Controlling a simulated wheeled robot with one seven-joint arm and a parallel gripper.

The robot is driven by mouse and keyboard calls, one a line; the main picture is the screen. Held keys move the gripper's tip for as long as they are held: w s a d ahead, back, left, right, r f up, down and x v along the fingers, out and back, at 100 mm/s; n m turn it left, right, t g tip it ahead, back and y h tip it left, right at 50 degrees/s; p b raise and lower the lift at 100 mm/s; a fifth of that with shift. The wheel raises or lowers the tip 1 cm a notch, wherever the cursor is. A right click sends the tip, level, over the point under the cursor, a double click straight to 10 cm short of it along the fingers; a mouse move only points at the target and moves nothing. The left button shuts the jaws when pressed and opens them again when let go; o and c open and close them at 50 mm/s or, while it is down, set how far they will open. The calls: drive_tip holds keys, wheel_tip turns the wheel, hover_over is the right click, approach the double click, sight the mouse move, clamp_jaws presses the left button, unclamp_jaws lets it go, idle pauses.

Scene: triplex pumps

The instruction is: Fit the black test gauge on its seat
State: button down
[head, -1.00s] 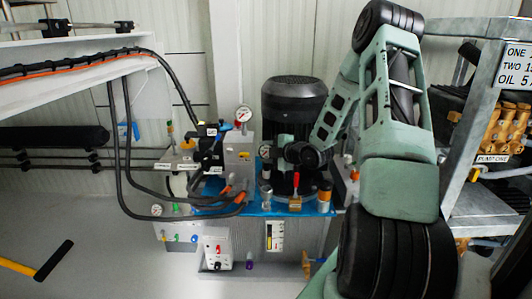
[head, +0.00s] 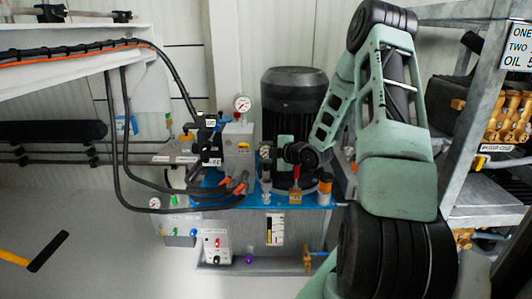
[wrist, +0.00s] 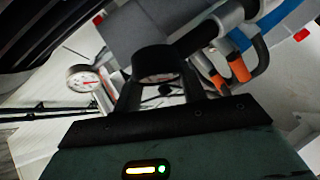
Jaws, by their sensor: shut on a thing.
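My gripper (head: 276,153) is in front of the black motor, beside the grey block. It is shut on the black test gauge (head: 265,152), whose pale dial faces the head camera. In the wrist view the black test gauge (wrist: 155,60) sits between the dark fingers (wrist: 160,88), its dial partly visible. The gauge is held in the air above the blue tray (head: 230,202). Its lower end is hard to make out, and I cannot tell which fitting is its seat.
A white-dial gauge (head: 242,103) stands on the grey block (head: 238,145); it shows in the wrist view too (wrist: 84,78). The black motor (head: 293,100) is close behind my gripper. Black hoses (head: 118,150) with orange ends (head: 239,186) lie left. A steel rack (head: 475,150) stands right.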

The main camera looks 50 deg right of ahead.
drive_tip(key=shift+f+b, duration=1.5)
drive_tip(key=shift+f, duration=0.35)
drive_tip(key=c, duration=0.7)
unclamp_jaws()
drive_tip(key=shift+f, duration=0.1)
drive_tip(key=shift+s, duration=0.1)
drive_tip(key=p+v, duration=0.4)
drive_tip(key=v, duration=1.3)
drive_tip(key=shift+s+p, duration=0.1)
drive_tip(key=shift+p, duration=0.2)
